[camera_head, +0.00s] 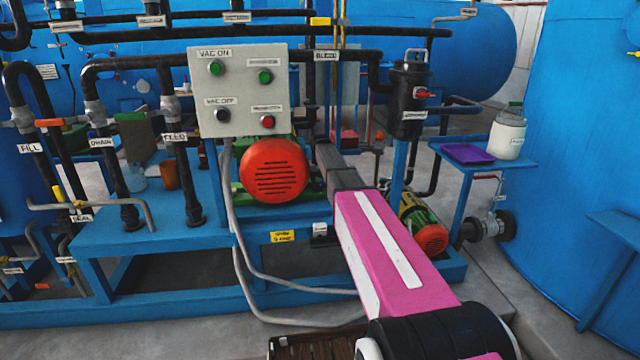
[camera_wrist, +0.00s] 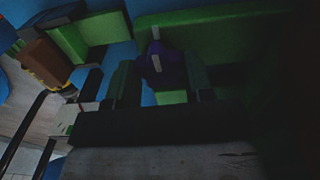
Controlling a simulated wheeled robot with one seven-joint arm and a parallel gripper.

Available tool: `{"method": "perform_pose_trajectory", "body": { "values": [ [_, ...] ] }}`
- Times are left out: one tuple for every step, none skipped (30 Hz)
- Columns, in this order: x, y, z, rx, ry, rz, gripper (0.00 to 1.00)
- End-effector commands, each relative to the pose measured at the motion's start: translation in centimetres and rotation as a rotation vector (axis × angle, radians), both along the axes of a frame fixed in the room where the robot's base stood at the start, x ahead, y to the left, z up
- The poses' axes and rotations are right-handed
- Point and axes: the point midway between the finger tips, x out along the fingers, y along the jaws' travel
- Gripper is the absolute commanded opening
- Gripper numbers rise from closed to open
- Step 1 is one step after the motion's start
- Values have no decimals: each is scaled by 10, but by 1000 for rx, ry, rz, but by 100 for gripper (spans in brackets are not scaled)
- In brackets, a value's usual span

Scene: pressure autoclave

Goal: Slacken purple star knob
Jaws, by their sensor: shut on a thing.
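The purple star knob (camera_wrist: 170,68) shows in the dark wrist view, with a pale stripe on its face, in front of a green housing. My gripper (camera_wrist: 161,78) has a dark finger on each side of the knob and is shut on it. In the head view my pink arm reaches forward to the machine. There the knob and my fingertips are hidden near the control box.
A grey control box (camera_head: 240,88) with several buttons stands left of my arm. A red-orange motor cover (camera_head: 274,170) is below it. A black filter housing (camera_head: 409,98) and pipes stand right of my arm. A side table holds a purple tray (camera_head: 467,153) and a white jar (camera_head: 507,134).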

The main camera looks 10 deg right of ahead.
Motion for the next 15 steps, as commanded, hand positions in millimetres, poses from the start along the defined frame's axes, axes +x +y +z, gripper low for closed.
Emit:
{"method": "perform_pose_trajectory", "body": {
  "values": [
    [0,0,0,0,0,15,24],
    [0,0,0,0,0,27,24],
    [0,0,0,0,0,45,24],
    [0,0,0,0,0,62,24],
    [0,0,0,0,0,79,24],
    [0,0,0,0,0,105,24],
    [0,0,0,0,0,127,24],
    [0,0,0,0,0,149,24],
    [0,0,0,0,0,182,24],
    [0,0,0,0,0,207,24],
    [0,0,0,0,0,234,24],
    [0,0,0,0,0,271,24],
    [0,0,0,0,0,299,24],
    [0,0,0,0,0,328,24],
    [0,0,0,0,0,366,24]
  ]
}}
